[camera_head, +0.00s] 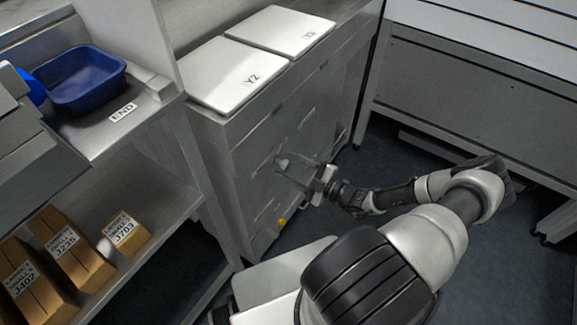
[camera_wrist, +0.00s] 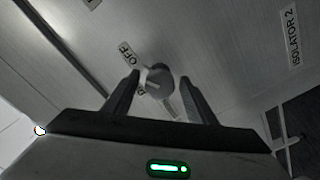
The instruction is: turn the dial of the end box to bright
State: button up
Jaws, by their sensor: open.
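A grey dial (camera_wrist: 162,74) with a lighter bar-like part shows in the wrist view on a pale panel. An OFF label (camera_wrist: 126,53) sits at its upper left. Another label beside the dial is partly hidden, and I cannot read it. My gripper (camera_wrist: 160,78) is open, with one finger on each side of the dial; I cannot tell whether they touch it. In the head view my gripper (camera_head: 297,172) is at the front of a grey metal cabinet (camera_head: 250,140), and the dial is not clear there. I see no label reading "bright".
An ISOLATOR 2 label (camera_wrist: 291,36) is on the panel at right. White lids (camera_head: 235,72) lie on the cabinet top. A blue tub (camera_head: 83,84) stands near an END label (camera_head: 123,112). Cardboard boxes (camera_head: 70,247) stand on the lower shelf. Dark floor is clear beyond my arm.

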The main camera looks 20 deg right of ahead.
jog(key=c, duration=1)
jog(key=shift+c, duration=0.2)
